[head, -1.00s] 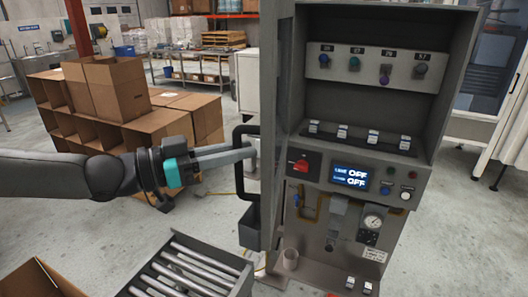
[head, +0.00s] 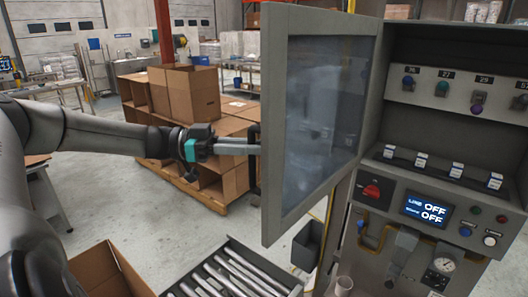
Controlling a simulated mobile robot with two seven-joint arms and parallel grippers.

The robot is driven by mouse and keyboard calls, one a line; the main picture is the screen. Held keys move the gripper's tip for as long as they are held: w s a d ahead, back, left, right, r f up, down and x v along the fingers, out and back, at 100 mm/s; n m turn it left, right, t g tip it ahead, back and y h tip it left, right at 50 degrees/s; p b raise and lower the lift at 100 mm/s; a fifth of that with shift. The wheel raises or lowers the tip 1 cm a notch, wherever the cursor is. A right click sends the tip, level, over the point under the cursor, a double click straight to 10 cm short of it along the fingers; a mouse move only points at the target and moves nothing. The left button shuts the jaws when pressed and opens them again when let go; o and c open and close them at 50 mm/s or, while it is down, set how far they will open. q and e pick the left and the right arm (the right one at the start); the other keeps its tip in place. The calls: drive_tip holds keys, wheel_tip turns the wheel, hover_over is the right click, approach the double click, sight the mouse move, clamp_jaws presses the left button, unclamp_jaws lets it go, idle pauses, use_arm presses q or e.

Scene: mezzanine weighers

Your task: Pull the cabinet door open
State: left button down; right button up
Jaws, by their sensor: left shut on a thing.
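The grey cabinet (head: 375,170) stands at the right, with knobs, switches and a lit display inside. Its framed door (head: 320,110) with a clear pane is swung well out to the left, so the inside shows. My left gripper (head: 254,147) reaches in from the left and is shut on the door's dark handle (head: 253,170), at the door's outer left edge. The fingers partly hide the handle. My right gripper is not in view.
A roller conveyor (head: 235,272) and an open carton (head: 105,268) are below the arm. Cardboard boxes (head: 190,92) on a pallet stand behind the gripper. A small grey bin (head: 307,245) is below the door. Clear floor shows at left.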

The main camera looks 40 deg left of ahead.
use_arm(q)
drive_tip(key=shift+w+a+m, duration=0.1)
drive_tip(key=shift+a+m, duration=0.2)
drive_tip(key=shift+a, duration=0.5)
drive_tip(key=c, duration=0.8)
unclamp_jaws()
drive_tip(key=shift+a, duration=0.1)
drive_tip(key=b+v, duration=0.3)
drive_tip(key=v, duration=1.2)
drive_tip(key=shift+w+a, duration=0.2)
